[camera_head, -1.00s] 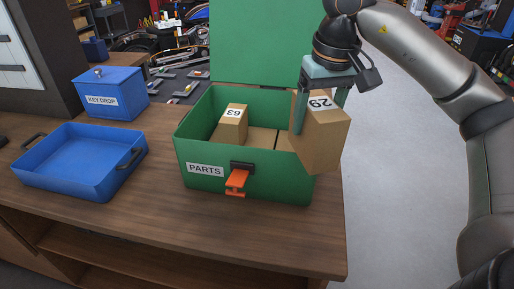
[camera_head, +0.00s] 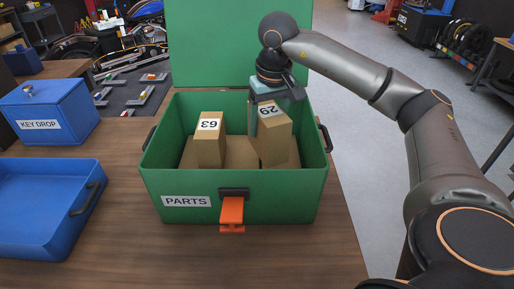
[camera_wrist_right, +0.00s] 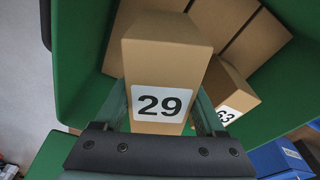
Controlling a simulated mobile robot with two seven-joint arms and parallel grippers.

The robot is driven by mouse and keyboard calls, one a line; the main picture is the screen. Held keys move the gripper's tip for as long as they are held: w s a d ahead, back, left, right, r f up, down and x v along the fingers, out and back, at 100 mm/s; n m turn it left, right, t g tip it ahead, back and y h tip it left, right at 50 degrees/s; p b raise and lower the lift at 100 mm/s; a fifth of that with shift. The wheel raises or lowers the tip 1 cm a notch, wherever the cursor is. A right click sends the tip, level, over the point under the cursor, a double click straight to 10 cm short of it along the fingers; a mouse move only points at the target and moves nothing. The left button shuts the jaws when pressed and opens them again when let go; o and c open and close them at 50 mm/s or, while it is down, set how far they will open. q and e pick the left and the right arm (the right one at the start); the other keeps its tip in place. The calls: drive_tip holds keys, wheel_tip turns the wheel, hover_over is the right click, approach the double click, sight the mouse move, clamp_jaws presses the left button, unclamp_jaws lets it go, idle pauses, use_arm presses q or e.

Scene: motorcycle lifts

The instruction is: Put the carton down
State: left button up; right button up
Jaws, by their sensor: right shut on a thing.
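The carton labelled 29 (camera_head: 275,140) is held by my right gripper (camera_head: 272,112), over the right part of the inside of the green PARTS box (camera_head: 300,205). It is slightly tilted, and I cannot tell whether its bottom touches anything. In the right wrist view the carton (camera_wrist_right: 165,65) sits between the fingers of my right gripper (camera_wrist_right: 160,108). A carton labelled 63 (camera_head: 210,148) stands upright in the left part of the box. It also shows in the right wrist view (camera_wrist_right: 230,90). My left gripper is not in view.
The box lid (camera_head: 215,45) stands open at the back. An orange latch (camera_head: 231,213) hangs on the front. Flat brown cartons (camera_head: 235,150) cover part of the box floor. A blue tray (camera_head: 45,240) and a blue KEY DROP box (camera_head: 60,110) are to the left on the wooden bench (camera_head: 130,235).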

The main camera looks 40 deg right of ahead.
sight(270, 113)
drive_tip(key=shift+f, duration=2.75)
drive_tip(key=shift+f, duration=0.2)
drive_tip(key=o, duration=1.6)
drive_tip(key=shift+c, duration=0.2)
drive_tip(key=r, duration=0.4)
drive_tip(key=s+r, duration=0.1)
drive_tip(key=r, duration=0.7)
drive_tip(key=shift+s+a+r, duration=0.15)
drive_tip(key=shift+s+a, duration=0.15)
drive_tip(key=shift+s, duration=0.05)
